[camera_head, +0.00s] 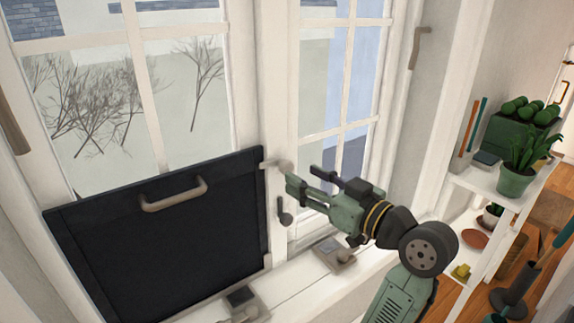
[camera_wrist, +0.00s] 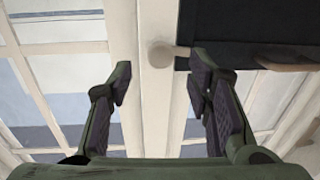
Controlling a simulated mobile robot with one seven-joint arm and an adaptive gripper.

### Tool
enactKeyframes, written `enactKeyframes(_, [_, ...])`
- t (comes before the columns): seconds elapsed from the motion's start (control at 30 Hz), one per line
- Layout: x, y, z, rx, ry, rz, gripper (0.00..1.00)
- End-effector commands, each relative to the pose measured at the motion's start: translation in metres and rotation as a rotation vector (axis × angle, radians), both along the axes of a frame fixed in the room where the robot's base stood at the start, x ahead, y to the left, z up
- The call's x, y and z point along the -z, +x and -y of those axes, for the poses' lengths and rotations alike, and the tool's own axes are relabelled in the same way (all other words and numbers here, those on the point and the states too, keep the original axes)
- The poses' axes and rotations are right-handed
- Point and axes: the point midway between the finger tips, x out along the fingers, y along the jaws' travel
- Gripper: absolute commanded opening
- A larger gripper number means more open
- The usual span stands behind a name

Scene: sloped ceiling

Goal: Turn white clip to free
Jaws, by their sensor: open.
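The white clip (camera_head: 277,164) is on the window frame at the upper right corner of a black panel (camera_head: 200,235). In the wrist view the clip (camera_wrist: 161,54) shows a round end on the white post, with a short bar reaching right over the panel's edge (camera_wrist: 230,25). My gripper (camera_head: 301,180) is open and empty, close to the clip on its right in the head view. In the wrist view the clip lies beyond the gap between my fingertips (camera_wrist: 161,76). I see no contact with it.
The panel has a beige handle (camera_head: 174,194). A dark lever (camera_head: 284,213) is on the post below my gripper. Small grey fittings (camera_head: 334,254) sit on the sill. A white shelf with plants (camera_head: 516,180) stands at the right.

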Motion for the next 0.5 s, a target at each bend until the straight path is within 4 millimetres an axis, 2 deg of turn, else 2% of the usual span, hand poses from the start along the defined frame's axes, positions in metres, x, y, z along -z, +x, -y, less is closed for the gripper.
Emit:
enactKeyframes(0.2, [-0.002,0.029,-0.028,-0.002,0.001,-0.001,0.46])
enactKeyframes(0.5, [0.0,0.044,-0.041,0.001,-0.001,-0.001,0.46])
